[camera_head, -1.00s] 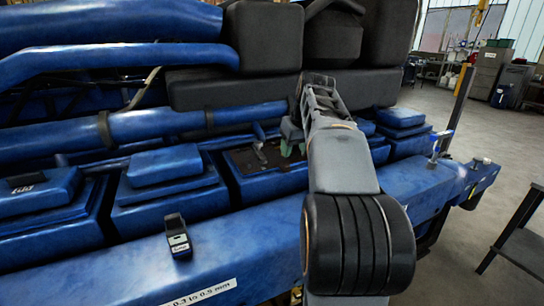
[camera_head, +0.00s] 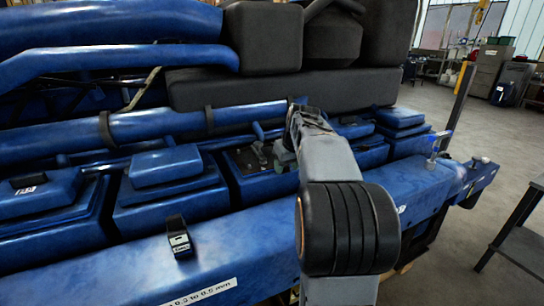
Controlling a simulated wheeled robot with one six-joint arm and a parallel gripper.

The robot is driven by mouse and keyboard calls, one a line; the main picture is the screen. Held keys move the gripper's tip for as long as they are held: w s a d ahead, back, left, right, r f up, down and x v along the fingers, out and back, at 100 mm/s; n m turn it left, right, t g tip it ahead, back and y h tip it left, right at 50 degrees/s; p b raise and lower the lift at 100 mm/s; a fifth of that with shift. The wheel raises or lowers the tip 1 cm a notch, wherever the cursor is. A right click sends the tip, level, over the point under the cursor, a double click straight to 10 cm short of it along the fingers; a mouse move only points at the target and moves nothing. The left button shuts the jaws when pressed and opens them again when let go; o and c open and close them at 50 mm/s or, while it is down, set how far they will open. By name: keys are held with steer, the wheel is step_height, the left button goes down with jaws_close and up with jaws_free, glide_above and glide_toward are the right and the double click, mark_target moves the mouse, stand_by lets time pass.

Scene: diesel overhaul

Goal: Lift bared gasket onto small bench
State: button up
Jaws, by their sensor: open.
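One bay of the blue engine has no cover, and its dark top (camera_head: 246,160) shows between the covered heads. The gasket cannot be made out clearly there; the dark top is partly hidden by my arm. My gripper (camera_head: 281,158) is at the right side of this bay, pointing down, with greenish fingertips. It is open, and I see nothing held in it. The small bench (camera_head: 522,243) is likely the dark table at the right edge, cut off by the frame, with a bare top.
A covered head (camera_head: 165,167) stands left of the open bay. A small black device with a label (camera_head: 180,240) sits on the blue front ledge (camera_head: 240,245). A yellow-and-black post (camera_head: 459,100) rises at right. Grey floor lies open between engine and bench.

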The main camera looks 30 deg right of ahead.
steer(key=shift+c, duration=0.2)
jaws_close()
stand_by(0.3)
